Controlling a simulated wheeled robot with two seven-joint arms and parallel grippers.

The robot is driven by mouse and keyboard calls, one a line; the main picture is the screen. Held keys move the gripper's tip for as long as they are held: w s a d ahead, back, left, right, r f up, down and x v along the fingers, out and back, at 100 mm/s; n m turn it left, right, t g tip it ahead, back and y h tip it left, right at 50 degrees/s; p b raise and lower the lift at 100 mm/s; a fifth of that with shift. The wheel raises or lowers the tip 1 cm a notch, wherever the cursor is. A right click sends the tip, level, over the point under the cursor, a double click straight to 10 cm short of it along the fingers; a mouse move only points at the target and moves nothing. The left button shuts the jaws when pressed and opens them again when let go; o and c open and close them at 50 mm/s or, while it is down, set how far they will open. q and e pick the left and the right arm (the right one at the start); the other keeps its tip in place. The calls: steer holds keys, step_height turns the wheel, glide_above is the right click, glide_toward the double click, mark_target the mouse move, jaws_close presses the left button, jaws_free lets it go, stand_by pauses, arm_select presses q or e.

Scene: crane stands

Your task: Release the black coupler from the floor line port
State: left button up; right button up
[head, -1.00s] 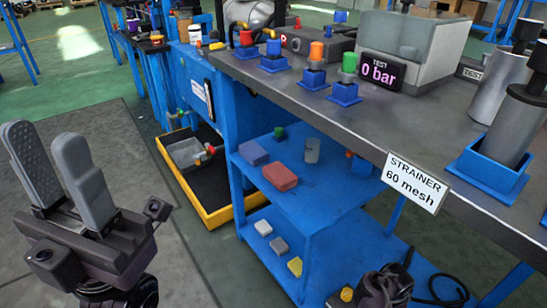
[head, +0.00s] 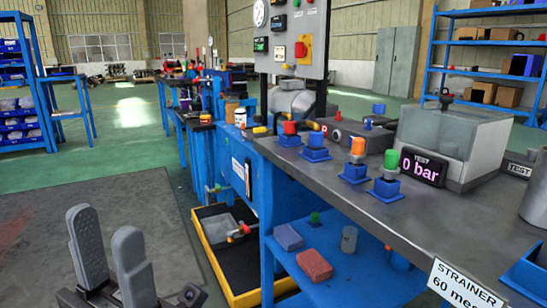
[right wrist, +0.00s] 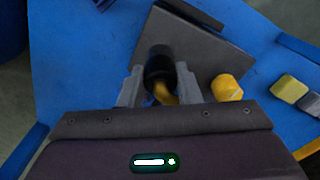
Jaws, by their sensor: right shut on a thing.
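In the right wrist view a black cylindrical coupler (right wrist: 158,62) with a yellow part (right wrist: 163,94) sits between the fingers of my right gripper (right wrist: 161,76). The gripper is shut on it, in front of a dark grey plate (right wrist: 187,52) on a blue surface. The coupler's far end is hidden or too dark to make out, so I cannot tell whether it is still joined to the floor line port. The right gripper is out of the head view. My left gripper (head: 104,222) is at the lower left of the head view, open and empty, clear of the bench.
A yellow hexagonal piece (right wrist: 227,87) lies just right of the right gripper. Small blocks (right wrist: 289,89) lie further right. In the head view the bench (head: 415,213) carries a "0 bar" display (head: 422,167). A yellow-rimmed tray (head: 218,268) stands beside the bench.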

steer(key=shift+a+r+p, duration=0.15)
steer(key=shift+r+p, duration=2.15)
steer(key=shift+p, duration=0.4)
